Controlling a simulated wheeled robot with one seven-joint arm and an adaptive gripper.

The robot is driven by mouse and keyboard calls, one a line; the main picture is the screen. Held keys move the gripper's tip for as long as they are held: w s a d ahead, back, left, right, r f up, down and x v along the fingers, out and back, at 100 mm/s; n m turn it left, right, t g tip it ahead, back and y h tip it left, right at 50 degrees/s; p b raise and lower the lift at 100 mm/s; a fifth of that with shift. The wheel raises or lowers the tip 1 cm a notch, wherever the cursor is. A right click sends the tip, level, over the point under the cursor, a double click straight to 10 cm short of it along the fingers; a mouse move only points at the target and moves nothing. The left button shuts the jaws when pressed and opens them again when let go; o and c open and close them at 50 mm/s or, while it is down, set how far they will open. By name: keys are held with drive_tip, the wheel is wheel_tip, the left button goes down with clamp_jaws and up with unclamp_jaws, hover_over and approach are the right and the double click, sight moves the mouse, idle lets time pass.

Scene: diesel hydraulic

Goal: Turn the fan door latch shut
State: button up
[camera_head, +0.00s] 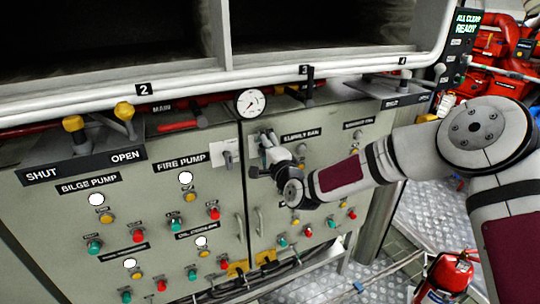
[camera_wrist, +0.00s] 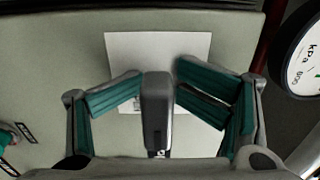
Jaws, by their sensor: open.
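The fan door (camera_head: 330,150) is the right cabinet door, labelled SUPPLY FAN. Its latch is mostly hidden behind my gripper in the head view. In the wrist view the latch handle (camera_wrist: 157,105) is a dark grey bar standing out from a white square plate (camera_wrist: 158,45). My gripper (camera_head: 262,158) is at the left edge of this door.
A similar latch on a white plate (camera_head: 228,152) sits on the left, fire pump door. A round gauge (camera_head: 250,102) is above the gripper. Door handles (camera_head: 240,226) and several coloured buttons (camera_head: 282,243) are below. A red extinguisher (camera_head: 446,272) stands at the lower right.

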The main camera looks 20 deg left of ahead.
drive_tip(key=shift+c, duration=1.3)
drive_tip(key=shift+s+d+p, duration=0.3)
drive_tip(key=shift+d, duration=0.05)
drive_tip(key=shift+c, duration=0.5)
drive_tip(key=shift+p+v, duration=0.55)
drive_tip(key=shift+v, duration=0.8)
drive_tip(key=shift+f, duration=0.1)
drive_tip(key=shift+c, duration=0.6)
clamp_jaws()
drive_tip(key=shift+o, duration=0.5)
unclamp_jaws()
